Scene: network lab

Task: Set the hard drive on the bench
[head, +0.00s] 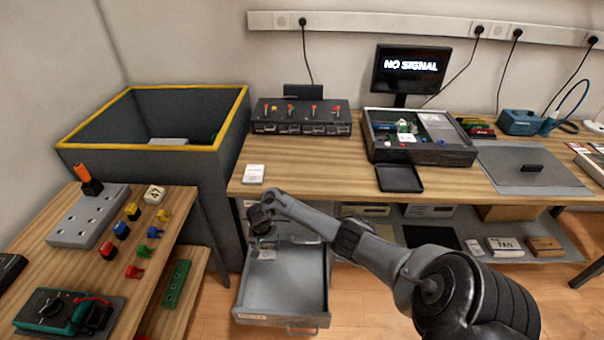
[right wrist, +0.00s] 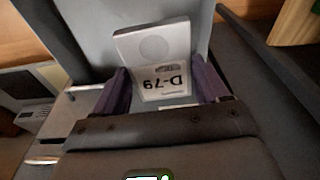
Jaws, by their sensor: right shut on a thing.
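A silver hard drive (right wrist: 155,45) with a white label reading D-79 is between the two fingers of my right gripper (right wrist: 165,92) in the right wrist view. The gripper is shut on it. In the head view my right gripper (head: 264,238) is low, over the back end of the open grey drawer (head: 284,285), in front of the bench (head: 310,165). The drive is small and mostly hidden there. The wooden bench top is behind and above the gripper. My left gripper is not in view.
A small white item (head: 253,173) lies at the bench's front left corner. A black switch box (head: 301,116), an open chassis (head: 418,137) and a black tray (head: 399,178) are farther along. Bare wood lies between the white item and the tray. A yellow-rimmed bin (head: 240,108) stands left.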

